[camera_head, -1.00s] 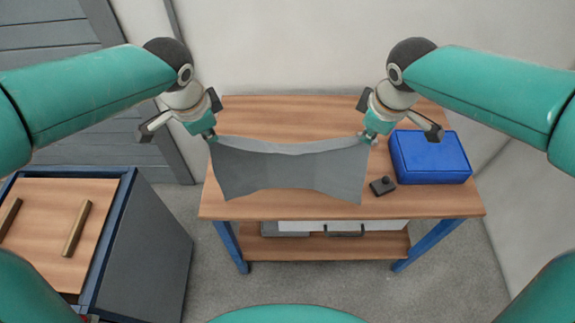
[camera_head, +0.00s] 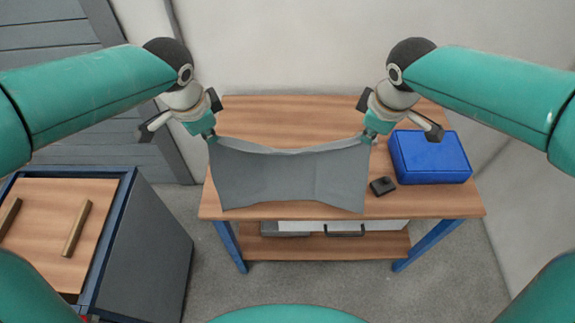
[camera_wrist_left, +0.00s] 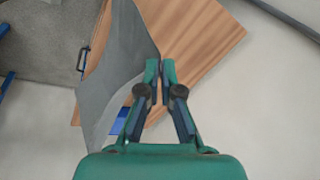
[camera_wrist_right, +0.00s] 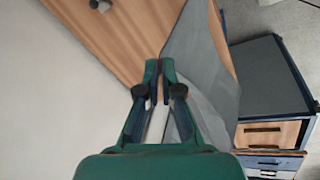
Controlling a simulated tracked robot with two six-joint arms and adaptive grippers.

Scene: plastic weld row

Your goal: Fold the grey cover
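The grey cover (camera_head: 290,182) hangs spread between my two grippers above the wooden table, its upper edge sagging slightly in the middle. My left gripper (camera_head: 210,135) is shut on its upper left corner. My right gripper (camera_head: 370,135) is shut on its upper right corner. The cover (camera_wrist_left: 115,75) runs up to the left fingertips (camera_wrist_left: 160,66) in the left wrist view. In the right wrist view the cover (camera_wrist_right: 200,60) hangs beside the right fingertips (camera_wrist_right: 159,68). The pinched cloth itself is mostly hidden by the fingers.
A blue box (camera_head: 430,158) stands on the table's right side, with a small dark object (camera_head: 383,186) beside it. The tabletop (camera_head: 290,112) behind the cover is clear. A cabinet (camera_head: 140,240) with wooden bars on its panel stands at left. A lower shelf (camera_head: 380,245) holds pale items.

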